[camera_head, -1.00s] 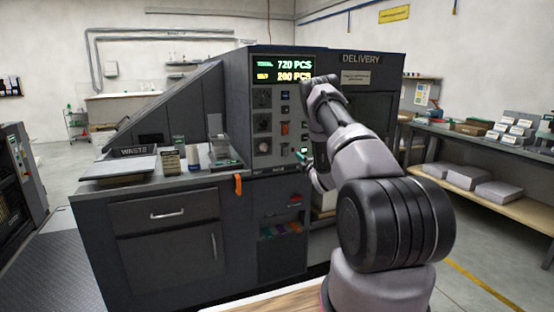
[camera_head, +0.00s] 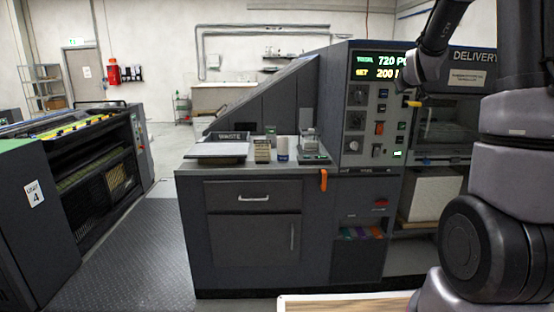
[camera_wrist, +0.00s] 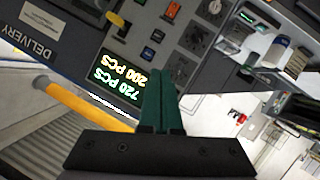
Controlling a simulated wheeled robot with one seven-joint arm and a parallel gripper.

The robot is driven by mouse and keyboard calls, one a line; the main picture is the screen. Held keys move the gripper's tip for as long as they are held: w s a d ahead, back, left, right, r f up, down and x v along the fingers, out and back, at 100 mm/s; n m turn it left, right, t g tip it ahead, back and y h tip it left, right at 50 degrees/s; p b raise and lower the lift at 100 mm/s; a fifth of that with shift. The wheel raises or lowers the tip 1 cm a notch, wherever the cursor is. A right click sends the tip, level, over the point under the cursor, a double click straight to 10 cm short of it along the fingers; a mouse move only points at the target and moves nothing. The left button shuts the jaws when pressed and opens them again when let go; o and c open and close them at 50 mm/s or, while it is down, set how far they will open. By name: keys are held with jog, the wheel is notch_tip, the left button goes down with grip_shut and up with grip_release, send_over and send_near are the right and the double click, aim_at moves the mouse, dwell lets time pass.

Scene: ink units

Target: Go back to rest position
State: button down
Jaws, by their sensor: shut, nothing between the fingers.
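My gripper (camera_wrist: 169,66) shows in the wrist view with its two dark green fingers close together and nothing between them. It points over the control panel of the delivery unit, and no contact shows. In the head view my arm is raised at the right, partly in front of the delivery unit (camera_head: 440,130); the fingers cannot be made out there. The lit counter display (camera_head: 377,67) reads 720 and 200 and is partly covered by my arm. It also shows in the wrist view (camera_wrist: 122,77), turned over.
A dark cabinet (camera_head: 252,225) holds the waste tray (camera_head: 218,150) and small items on top. An orange strip (camera_head: 323,180) hangs at its edge. The Unit 4 machine (camera_head: 40,215) stands at left. Free floor (camera_head: 135,245) lies between. A pale board edge (camera_head: 345,303) is at the bottom.

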jog(key=s+a+m+g+y, duration=0.1)
jog(key=s+a, duration=0.4)
jog(key=s, duration=0.8)
jog(key=s+a+m+g+y, duration=0.2)
jog(key=s+a, duration=0.4)
jog(key=s, duration=0.7)
jog(key=s+a+r+m+g+y, duration=0.1)
jog(key=s+a, duration=0.5)
jog(key=s, duration=0.7)
jog(key=m+g+y, duration=0.1)
jog(key=m+g, duration=0.1)
jog(key=m, duration=0.1)
jog(key=shift+s+a, duration=0.15)
jog(key=shift+a, duration=0.1)
